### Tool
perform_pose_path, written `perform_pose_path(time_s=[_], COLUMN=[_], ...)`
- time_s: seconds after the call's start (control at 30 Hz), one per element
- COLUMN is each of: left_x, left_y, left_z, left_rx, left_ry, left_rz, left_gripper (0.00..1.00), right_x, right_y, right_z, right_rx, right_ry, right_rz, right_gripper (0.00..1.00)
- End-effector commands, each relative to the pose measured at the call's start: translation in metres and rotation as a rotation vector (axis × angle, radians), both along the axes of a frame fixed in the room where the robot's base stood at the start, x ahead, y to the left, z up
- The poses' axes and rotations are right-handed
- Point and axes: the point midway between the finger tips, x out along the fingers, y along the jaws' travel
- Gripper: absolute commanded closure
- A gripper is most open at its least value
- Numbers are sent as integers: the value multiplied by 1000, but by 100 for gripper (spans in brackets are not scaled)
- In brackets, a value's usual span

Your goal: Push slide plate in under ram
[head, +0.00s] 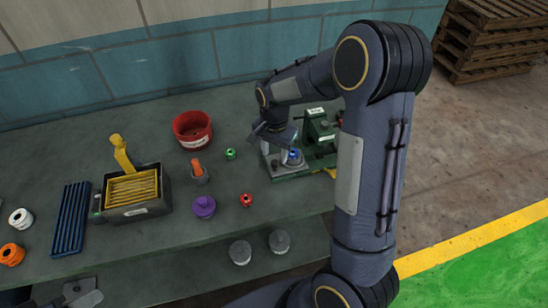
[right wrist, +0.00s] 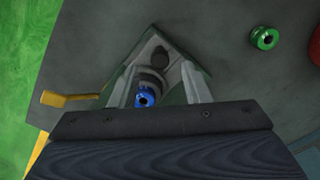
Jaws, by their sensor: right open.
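The green press (head: 318,128) stands at the bench's right end, partly hidden by my right arm. A blue ring-shaped piece (head: 294,156) sits on a grey seat at its front left; the blue piece also shows in the right wrist view (right wrist: 145,97). My right gripper (head: 283,142) is at the press beside the blue piece. In the right wrist view its pale fingers (right wrist: 163,85) are open, with the blue piece between them in the picture; contact cannot be told. The slide plate and ram cannot be clearly made out. Pale grey shapes at bottom left look like my left gripper (head: 82,292).
A red bin (head: 192,129), green ring (head: 230,154), orange-topped piece (head: 197,170), purple piece (head: 204,206) and red ring (head: 246,200) stand left of the press. A yellow tab (right wrist: 62,99) sticks out beside the press. Further left are a grey box (head: 138,207) and blue rack (head: 71,218).

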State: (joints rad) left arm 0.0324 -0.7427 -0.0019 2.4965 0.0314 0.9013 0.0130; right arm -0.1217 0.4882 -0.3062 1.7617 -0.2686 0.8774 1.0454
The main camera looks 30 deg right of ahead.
Motion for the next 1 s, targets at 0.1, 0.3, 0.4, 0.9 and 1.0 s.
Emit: perform_pose_path(time_s=[0.1,0.3,0.4,0.9,1.0], left_x=[0,0,0,0,0], left_y=[0,0,0,0,0], left_z=[3,5,4,4,4], left_rx=[0,0,0,0,0], left_ry=[0,0,0,0,0], left_rz=[0,0,0,0,0], left_gripper=[57,57,57,57,57], right_x=[-1,0,0,0,0], right_y=[0,0,0,0,0], right_z=[-17,-32,-33,-33,-33], right_rx=[0,1,1,1,1], right_ry=[4,0,-1,-2,-2], right_rz=[1,2,2,2,2], right_gripper=[57,57,57,100,100])
